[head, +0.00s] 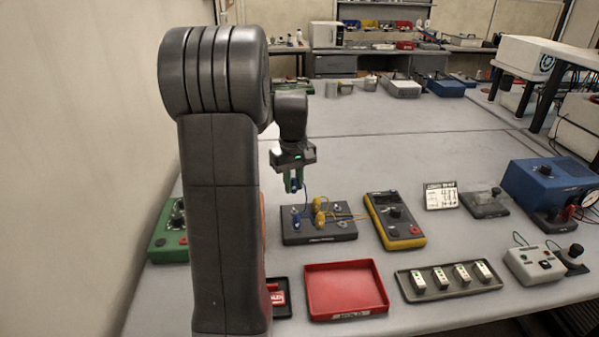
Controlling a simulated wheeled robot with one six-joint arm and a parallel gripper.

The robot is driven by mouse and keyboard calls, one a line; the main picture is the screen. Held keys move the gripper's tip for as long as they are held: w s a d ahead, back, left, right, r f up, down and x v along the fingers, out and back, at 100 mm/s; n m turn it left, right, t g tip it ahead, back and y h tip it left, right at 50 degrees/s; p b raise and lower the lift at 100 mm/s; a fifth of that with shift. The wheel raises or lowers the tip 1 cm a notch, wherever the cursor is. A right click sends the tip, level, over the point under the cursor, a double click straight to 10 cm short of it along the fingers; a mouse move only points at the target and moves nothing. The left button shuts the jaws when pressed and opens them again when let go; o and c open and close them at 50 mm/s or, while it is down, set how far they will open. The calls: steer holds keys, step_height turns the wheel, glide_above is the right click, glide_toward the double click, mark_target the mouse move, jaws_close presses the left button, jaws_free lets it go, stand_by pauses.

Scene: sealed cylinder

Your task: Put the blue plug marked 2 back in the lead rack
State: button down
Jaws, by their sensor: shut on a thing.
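My gripper (293,186) points down with its green fingers shut on a small blue plug (295,184), held above the table. The number on this plug is too small to read. A thin blue lead (307,192) runs from near it toward a dark block (335,235) below and to the right. The block has round metal sockets and a front label I cannot read; I cannot tell whether it is the lead rack. Two yellow plugs (319,212) stand upright on it, and a second blue plug (296,222) is at its left side. The held plug is apart from the block.
A yellow-edged meter (395,220) lies right of the block. A red tray (345,290) and a grey tray (450,291) with several white pieces lie in front. A green box (168,235) is partly hidden by my arm.

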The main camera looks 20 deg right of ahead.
mark_target(294, 192)
steer(key=shift+d+f, duration=0.1)
steer(key=shift+f, duration=0.15)
step_height(294, 192, down, 5)
steer(key=b, duration=0.5)
steer(key=shift+f, duration=0.2)
steer(key=shift+p, duration=0.65)
stand_by(2.0)
steer(key=shift+f+b, duration=0.35)
steer(key=shift+f, duration=0.25)
steer(key=c, duration=1.2)
jaws_free()
step_height(294, 192, up, 14)
steer(key=shift+f, duration=0.1)
